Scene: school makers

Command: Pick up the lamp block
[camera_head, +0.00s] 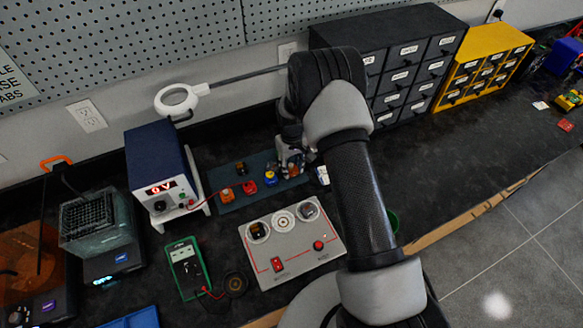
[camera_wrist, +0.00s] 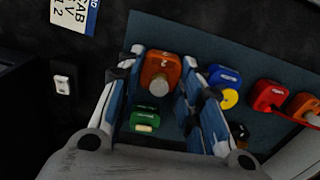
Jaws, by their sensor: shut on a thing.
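An orange block with a pale grey dome, which looks like the lamp block (camera_wrist: 157,67), is between the fingertips of my gripper (camera_wrist: 163,72) in the wrist view. My gripper is shut on it, with a finger along each side. The block is over the dark teal mat (camera_wrist: 202,43); I cannot tell whether it touches the mat. In the head view my gripper (camera_head: 291,165) is at the mat's right end, and the arm and fingers mostly hide the held block. A green block (camera_wrist: 146,118) with a pale cylinder is close by, between the fingers but nearer the palm.
A blue block with a yellow disc (camera_wrist: 226,82), a red block (camera_wrist: 266,95) and another orange block (camera_wrist: 303,106) stand beside the right finger. A grey control panel (camera_head: 290,247), a power supply (camera_head: 158,165) and a multimeter (camera_head: 186,267) are nearby. Dark drawers (camera_head: 408,55) stand behind.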

